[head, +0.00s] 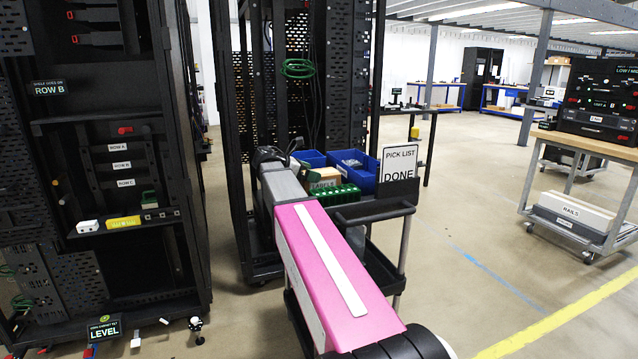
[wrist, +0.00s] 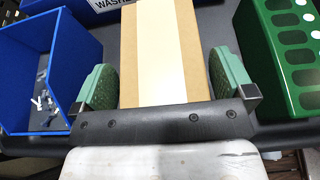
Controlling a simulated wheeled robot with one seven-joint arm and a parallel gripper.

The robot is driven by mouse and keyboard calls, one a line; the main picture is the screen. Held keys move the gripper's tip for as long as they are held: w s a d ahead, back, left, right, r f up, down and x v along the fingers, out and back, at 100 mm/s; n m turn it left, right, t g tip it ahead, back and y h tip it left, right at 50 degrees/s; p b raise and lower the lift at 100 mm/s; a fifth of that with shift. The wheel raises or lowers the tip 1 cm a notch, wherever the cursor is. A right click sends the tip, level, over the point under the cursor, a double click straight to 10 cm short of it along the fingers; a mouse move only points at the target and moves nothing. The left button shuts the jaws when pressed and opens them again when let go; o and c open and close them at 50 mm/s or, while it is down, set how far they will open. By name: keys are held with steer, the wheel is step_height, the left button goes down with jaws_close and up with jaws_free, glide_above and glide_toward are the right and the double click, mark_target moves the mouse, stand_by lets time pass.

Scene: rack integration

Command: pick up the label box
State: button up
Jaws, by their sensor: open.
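The label box is a tan cardboard box with a pale strip along its top. In the wrist view the label box (wrist: 185,50) lies between the two green-padded fingers of my gripper (wrist: 163,82). The fingers are open, one on each side, with a small gap showing at the left and a narrower one at the right. In the head view the label box (head: 326,176) sits on the cart top, partly hidden by my arm. My gripper's fingertips are not clearly visible there.
A blue bin (wrist: 50,60) with small screws is left of the box; a green slotted holder (wrist: 293,60) is at right. The cart (head: 372,211) carries blue bins (head: 352,163) and a pick list sign (head: 400,163). Dark racks stand left and behind.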

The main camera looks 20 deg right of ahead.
steer(key=shift+d+f, duration=0.15)
steer(key=shift+d, duration=0.15)
steer(key=c, duration=0.7)
steer(key=shift+c, duration=0.2)
